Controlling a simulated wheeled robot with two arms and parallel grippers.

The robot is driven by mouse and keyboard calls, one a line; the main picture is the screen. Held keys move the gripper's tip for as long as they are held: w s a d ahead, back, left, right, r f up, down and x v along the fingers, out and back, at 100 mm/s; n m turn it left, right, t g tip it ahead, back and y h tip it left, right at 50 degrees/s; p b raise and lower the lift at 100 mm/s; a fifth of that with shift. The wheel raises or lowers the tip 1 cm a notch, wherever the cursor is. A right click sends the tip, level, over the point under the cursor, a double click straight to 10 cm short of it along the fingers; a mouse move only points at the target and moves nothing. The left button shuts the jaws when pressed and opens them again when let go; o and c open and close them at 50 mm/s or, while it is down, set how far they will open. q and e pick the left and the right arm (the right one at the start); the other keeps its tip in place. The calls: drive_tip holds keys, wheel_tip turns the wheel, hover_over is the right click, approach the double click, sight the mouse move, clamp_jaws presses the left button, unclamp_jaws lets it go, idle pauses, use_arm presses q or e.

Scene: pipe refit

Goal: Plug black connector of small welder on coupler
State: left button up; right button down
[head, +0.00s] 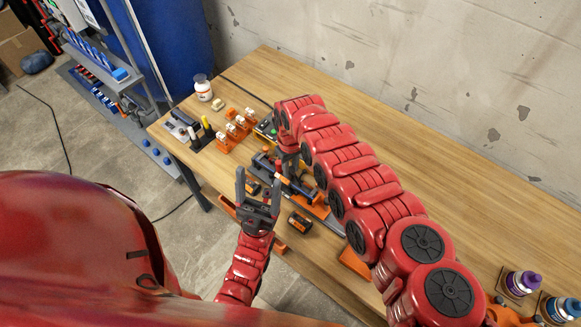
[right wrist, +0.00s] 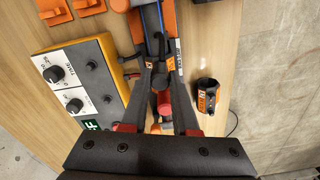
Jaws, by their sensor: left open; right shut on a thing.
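The fingers point at the middle of a grey and orange clamp fixture. A black coupler with an orange label (right wrist: 175,62) appears in the fixture, just past the fingertips; I cannot tell whether the connector touches it. The small welder (right wrist: 72,80), a box with two dials, stands left of the gripper. In the head view my right arm hides most of the right gripper. My left gripper (head: 257,190) is open and empty, in front of the fixture.
A loose black ring with an orange label (right wrist: 207,95) lies right of the fixture. Orange holders (head: 236,128), a white bottle (head: 203,88) and a tool tray (head: 186,130) stand at the table's left end.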

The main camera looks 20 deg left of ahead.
drive_tip(key=shift+f+b, duration=0.3)
drive_tip(key=shift+b, duration=0.05)
idle(0.5)
drive_tip(key=shift+c, duration=2.2)
unclamp_jaws()
drive_tip(key=shift+r, duration=0.15)
wheel_tip(320, 180, up, 7)
drive_tip(key=p, duration=0.6)
drive_tip(key=shift+r, duration=0.15)
